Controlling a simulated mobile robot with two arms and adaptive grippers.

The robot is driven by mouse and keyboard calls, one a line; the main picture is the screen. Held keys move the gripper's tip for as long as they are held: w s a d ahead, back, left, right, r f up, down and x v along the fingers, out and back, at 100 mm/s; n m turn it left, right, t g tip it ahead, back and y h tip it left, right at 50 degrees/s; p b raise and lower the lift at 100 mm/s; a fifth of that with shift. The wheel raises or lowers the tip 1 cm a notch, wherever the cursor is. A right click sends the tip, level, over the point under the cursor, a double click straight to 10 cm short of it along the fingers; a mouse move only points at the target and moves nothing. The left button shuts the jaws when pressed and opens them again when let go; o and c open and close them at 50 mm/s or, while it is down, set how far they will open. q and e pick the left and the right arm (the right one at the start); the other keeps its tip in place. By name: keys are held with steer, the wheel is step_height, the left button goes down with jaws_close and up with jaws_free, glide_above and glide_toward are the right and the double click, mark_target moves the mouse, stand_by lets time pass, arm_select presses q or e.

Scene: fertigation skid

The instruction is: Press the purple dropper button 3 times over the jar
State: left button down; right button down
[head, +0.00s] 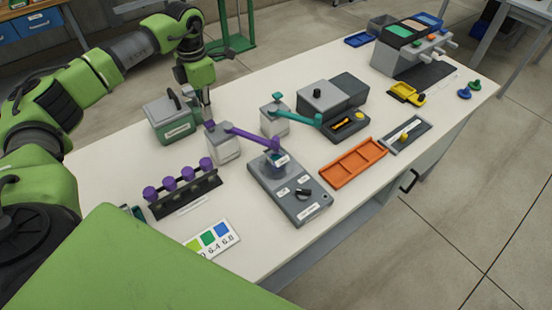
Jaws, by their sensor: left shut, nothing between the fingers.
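The purple dropper (224,146) is a pale grey block with a purple spout arm reaching right. The spout ends above a small jar (274,163), which stands on a grey device with a dark knob. A purple button (210,125) shows on top of the block, at its left. My left gripper (208,106) points down with its fingers together, empty, just above or behind that button. I cannot tell whether it touches the button. My right gripper is not in view.
A green case (172,121) stands close left of the gripper. A teal dropper (276,119) stands to the right. A rack with purple-capped vials (184,196), a colour card (212,239) and an orange tray (353,163) lie around. Clear table lies in front of the purple dropper.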

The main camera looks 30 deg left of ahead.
mark_target(209, 123)
arm_select(q)
steer(key=shift+f, duration=0.2)
steer(key=shift+f+b, duration=0.9)
steer(key=shift+f, duration=0.45)
steer(key=shift+r+p, duration=1.4)
steer(key=shift+r, duration=0.2)
steer(key=shift+f, duration=0.15)
